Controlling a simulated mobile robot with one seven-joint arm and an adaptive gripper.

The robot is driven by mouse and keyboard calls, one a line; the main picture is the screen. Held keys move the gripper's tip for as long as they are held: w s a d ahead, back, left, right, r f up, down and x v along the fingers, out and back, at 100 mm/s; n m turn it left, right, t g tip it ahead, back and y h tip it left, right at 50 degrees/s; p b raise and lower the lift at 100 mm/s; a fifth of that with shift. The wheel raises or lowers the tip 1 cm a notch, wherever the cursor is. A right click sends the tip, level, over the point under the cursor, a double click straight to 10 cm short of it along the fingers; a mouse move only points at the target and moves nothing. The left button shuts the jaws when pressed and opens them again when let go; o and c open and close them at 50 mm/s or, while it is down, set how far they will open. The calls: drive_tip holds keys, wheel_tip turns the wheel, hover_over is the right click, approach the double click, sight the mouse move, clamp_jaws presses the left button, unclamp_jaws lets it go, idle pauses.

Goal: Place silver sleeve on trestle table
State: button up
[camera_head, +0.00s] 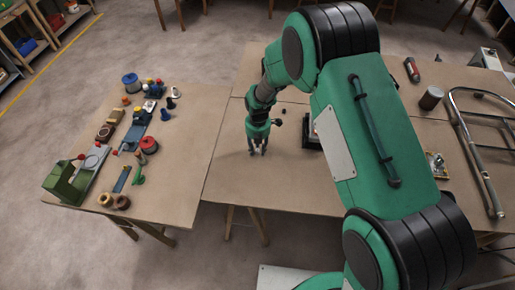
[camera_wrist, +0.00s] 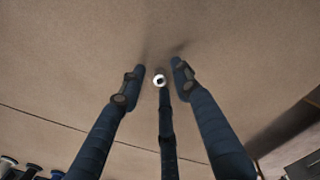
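A small silver sleeve (camera_wrist: 159,80) shows in the wrist view as a bright ring with a dark centre. It is at the tabletop between my fingertips. In the head view I cannot make it out. My gripper (camera_head: 257,151) points down, low over the middle brown-topped trestle table (camera_head: 232,178). In the wrist view my gripper (camera_wrist: 159,72) has its two outer fingers spread, with gaps between them and the sleeve. The middle finger ends just below the sleeve in the picture; whether it touches cannot be told.
A left table (camera_head: 180,180) holds a green machine (camera_head: 68,184), spools and small parts. Right of my gripper lie a dark box (camera_head: 311,132), a brown cylinder (camera_head: 432,97) and a bent metal rail (camera_head: 478,165). The tabletop left of my gripper is clear.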

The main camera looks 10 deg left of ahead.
drive_tip(key=shift+r, duration=0.15)
wheel_tip(320, 180, up, 12)
drive_tip(key=p, duration=0.2)
idle(0.6)
idle(0.6)
drive_tip(key=shift+d, duration=0.1)
wheel_tip(320, 180, up, 14)
drive_tip(key=f+m+t, duration=0.1)
drive_tip(key=m, duration=0.5)
hover_over(258, 149)
drive_tip(key=s+d, duration=0.2)
drive_tip(key=d, duration=0.5)
drive_tip(key=s+d+r+m+t, duration=0.1)
drive_tip(key=s+d+r+m, duration=0.3)
drive_tip(key=r, duration=0.3)
drive_tip(key=s+d+r+m, duration=0.3)
drive_tip(key=d+r+m, duration=0.1)
drive_tip(key=d+r, duration=0.15)
drive_tip(key=s+d+r+m+t, duration=0.1)
drive_tip(key=s+d+r+m, duration=0.2)
drive_tip(key=s+m, duration=0.3)
drive_tip(key=s+d+r+m+t, duration=0.1)
drive_tip(key=s+d+r+m, duration=0.3)
drive_tip(key=s, duration=0.6)
drive_tip(key=s+d+r+m+t, duration=0.1)
drive_tip(key=s+d+r+m, duration=0.3)
drive_tip(key=s+d+m, duration=0.2)
drive_tip(key=shift+s+d+m+t, duration=0.35)
drive_tip(key=shift+s+m, duration=0.45)
drive_tip(key=shift+s, duration=0.2)
